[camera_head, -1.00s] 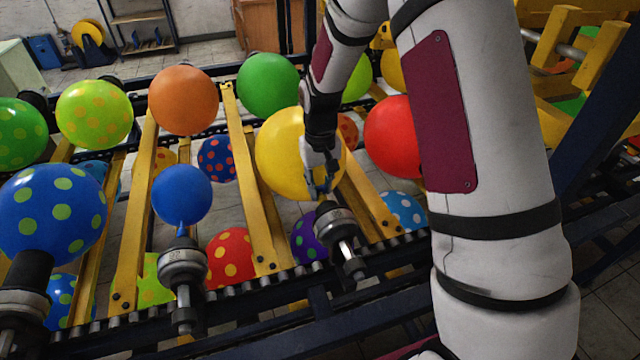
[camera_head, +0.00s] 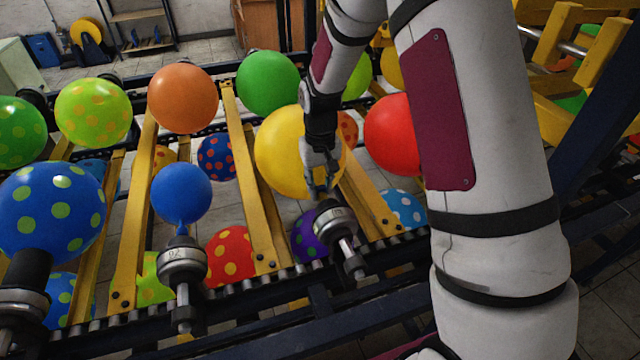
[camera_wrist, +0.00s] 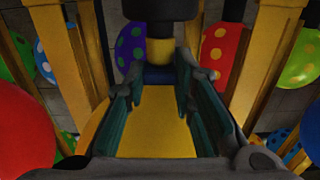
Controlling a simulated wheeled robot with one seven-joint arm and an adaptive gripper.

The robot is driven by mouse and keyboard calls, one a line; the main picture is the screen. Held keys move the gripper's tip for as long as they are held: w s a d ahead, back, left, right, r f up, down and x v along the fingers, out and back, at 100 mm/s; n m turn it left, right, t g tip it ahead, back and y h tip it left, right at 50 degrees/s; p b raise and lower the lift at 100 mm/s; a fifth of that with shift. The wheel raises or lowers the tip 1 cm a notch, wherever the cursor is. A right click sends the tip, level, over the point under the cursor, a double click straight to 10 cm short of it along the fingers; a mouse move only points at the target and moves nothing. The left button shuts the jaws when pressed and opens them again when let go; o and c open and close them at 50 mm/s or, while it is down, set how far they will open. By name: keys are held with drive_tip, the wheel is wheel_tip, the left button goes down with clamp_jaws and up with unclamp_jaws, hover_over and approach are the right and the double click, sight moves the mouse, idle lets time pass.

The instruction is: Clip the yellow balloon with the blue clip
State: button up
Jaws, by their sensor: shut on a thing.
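The yellow balloon (camera_head: 278,150) sits above a metal nozzle (camera_head: 335,222) in the head view, partly hidden by my gripper. My gripper (camera_head: 318,190) points down in front of the balloon's lower right side, close to the nozzle top. In the wrist view the yellow balloon (camera_wrist: 155,135) fills the space between my fingers. At my fingertips (camera_wrist: 160,80) a dark blue piece, apparently the blue clip (camera_wrist: 160,75), is held between them. A yellow part, apparently the balloon's neck, shows just beyond it below the black nozzle. Whether the clip surrounds the neck cannot be told.
A blue balloon (camera_head: 181,194) on another nozzle stands to the left. Green (camera_head: 268,84) and orange (camera_head: 183,97) balloons stand behind. Yellow rails (camera_head: 252,190) run between them.

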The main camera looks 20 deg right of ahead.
drive_tip(key=o, duration=1.1)
drive_tip(key=shift+r+p, duration=1.4)
drive_tip(key=shift+r, duration=3.1)
